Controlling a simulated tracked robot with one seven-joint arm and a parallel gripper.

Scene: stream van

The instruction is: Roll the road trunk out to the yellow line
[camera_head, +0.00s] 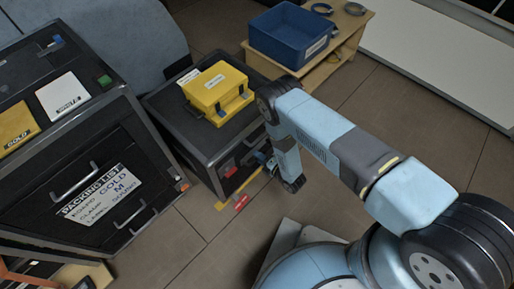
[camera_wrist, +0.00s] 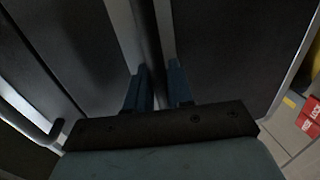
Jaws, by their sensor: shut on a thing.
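A black road trunk (camera_head: 196,140) with metal edges stands on the tiled floor in the middle of the head view. A yellow case (camera_head: 217,88) lies on its top. My gripper (camera_head: 270,160) is at the trunk's right side, partly hidden by my arm. In the wrist view, my gripper (camera_wrist: 158,88) is shut on a narrow upright metal part (camera_wrist: 150,40) between dark panels, seemingly on the trunk; the exact grip is dim. A short yellow line (camera_head: 230,192) shows on the floor at the trunk's near lower corner.
A larger black case (camera_head: 110,135) with a packing list stands at left, close to the trunk. A wooden bench (camera_head: 335,62) with a blue bin (camera_head: 290,38) is behind. The floor in front is open.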

